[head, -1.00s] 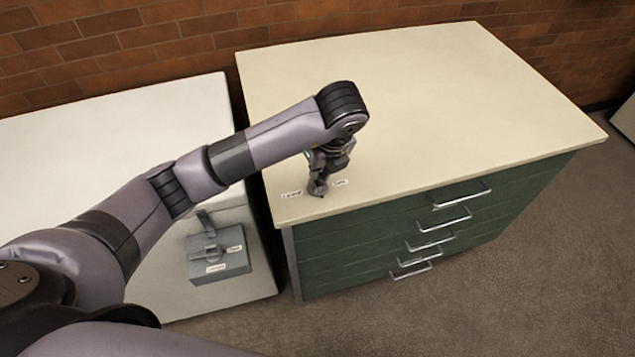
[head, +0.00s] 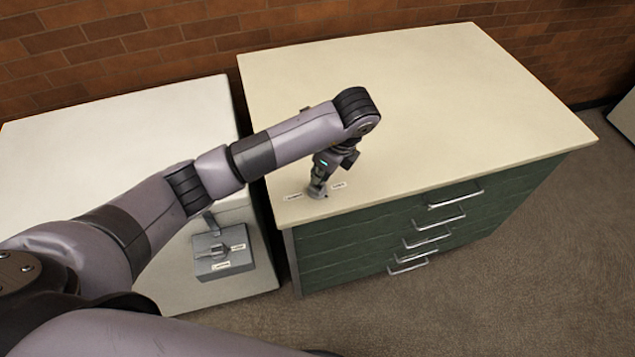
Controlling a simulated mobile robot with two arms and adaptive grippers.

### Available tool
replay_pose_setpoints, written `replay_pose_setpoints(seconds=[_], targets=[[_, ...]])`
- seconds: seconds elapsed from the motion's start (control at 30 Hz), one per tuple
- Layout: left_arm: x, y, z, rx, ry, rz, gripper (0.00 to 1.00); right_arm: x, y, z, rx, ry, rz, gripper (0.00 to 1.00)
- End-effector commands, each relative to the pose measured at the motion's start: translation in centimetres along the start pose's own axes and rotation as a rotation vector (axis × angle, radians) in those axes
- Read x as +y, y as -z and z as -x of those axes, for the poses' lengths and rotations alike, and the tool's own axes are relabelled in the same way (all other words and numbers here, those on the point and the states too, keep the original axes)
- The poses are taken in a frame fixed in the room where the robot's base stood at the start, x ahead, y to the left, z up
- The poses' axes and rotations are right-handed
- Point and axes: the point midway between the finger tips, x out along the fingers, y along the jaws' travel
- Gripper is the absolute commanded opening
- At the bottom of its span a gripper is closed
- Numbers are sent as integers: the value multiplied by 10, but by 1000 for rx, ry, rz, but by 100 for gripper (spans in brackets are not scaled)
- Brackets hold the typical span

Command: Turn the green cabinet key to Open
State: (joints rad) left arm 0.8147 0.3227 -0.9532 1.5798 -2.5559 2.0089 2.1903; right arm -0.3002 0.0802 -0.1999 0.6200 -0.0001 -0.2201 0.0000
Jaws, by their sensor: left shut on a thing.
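The green cabinet (head: 340,249) stands in the middle of the head view under a cream top (head: 420,100). My left gripper (head: 318,190) points down at the top's front left corner. It is shut on the cabinet key, which the fingers mostly hide. A small round grey lock base shows under the fingertips. A white label (head: 293,197) lies to the left of it and another label (head: 339,185) to the right; their print is too small to read. The key's exact angle cannot be told. My right gripper is not in view.
A grey box (head: 222,252) with a lever and small labels sits on the white cabinet (head: 60,135) at left, below my left arm. Drawer handles (head: 456,199) stick out from the green front. The rest of the cream top is clear.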

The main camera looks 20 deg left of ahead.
Motion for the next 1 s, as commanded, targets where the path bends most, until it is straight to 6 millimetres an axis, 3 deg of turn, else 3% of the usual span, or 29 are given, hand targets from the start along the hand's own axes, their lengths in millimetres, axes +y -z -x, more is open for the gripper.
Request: replay_pose_setpoints(seconds=[0.57, 1.0], targets=[[-1, 0, 2, 1, -41, 126, 0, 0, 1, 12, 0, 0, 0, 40], [-3, -1, 1, 0, -182, 575, 0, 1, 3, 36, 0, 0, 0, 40]])
